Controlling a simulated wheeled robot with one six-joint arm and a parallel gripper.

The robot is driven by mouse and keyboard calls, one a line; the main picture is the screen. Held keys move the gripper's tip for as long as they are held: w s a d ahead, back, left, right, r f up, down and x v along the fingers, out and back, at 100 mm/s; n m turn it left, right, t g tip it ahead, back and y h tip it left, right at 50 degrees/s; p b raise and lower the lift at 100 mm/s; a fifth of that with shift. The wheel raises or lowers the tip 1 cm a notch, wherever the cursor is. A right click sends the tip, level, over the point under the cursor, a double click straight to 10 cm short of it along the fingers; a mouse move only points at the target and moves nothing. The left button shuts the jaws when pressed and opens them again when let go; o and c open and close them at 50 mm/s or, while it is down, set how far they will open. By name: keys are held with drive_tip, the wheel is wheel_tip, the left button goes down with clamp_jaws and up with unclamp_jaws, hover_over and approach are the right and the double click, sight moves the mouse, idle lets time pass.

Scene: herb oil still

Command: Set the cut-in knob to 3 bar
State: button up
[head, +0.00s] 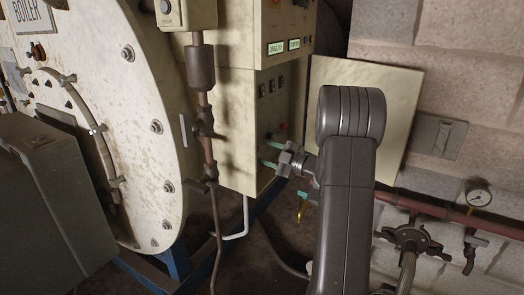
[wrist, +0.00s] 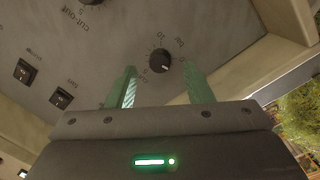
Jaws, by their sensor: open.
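My gripper (head: 266,149) is open at the lower part of the cream control cabinet (head: 237,150), with its green fingers pointing at the panel. In the wrist view, a small round black knob (wrist: 160,62) with a pale mark and a ring of scale marks shows between and beyond the open fingers. A second black knob (wrist: 92,2), labelled CUT-OUT, is cut off by the top edge. In the head view the knobs are too small or hidden.
Two black switches (wrist: 25,71) sit at the left of the wrist view. A boiler (head: 130,110) with a vertical pipe (head: 203,120) is on the left.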

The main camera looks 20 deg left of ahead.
drive_tip(key=shift+w+a, duration=0.15)
drive_tip(key=shift+a, duration=0.6)
drive_tip(key=shift+w+a, duration=0.1)
drive_tip(key=shift+a, duration=0.6)
drive_tip(key=shift+c, duration=0.5)
drive_tip(key=c, duration=0.9)
drive_tip(key=shift+m+p, duration=0.3)
drive_tip(key=shift+p, duration=0.05)
drive_tip(key=shift+s+m+g+h+p, duration=0.1)
drive_tip(key=shift+m+g+h+p, duration=0.2)
drive_tip(key=shift+m+p, duration=3.95)
drive_tip(key=shift+m+b, duration=0.5)
drive_tip(key=shift+m, duration=0.25)
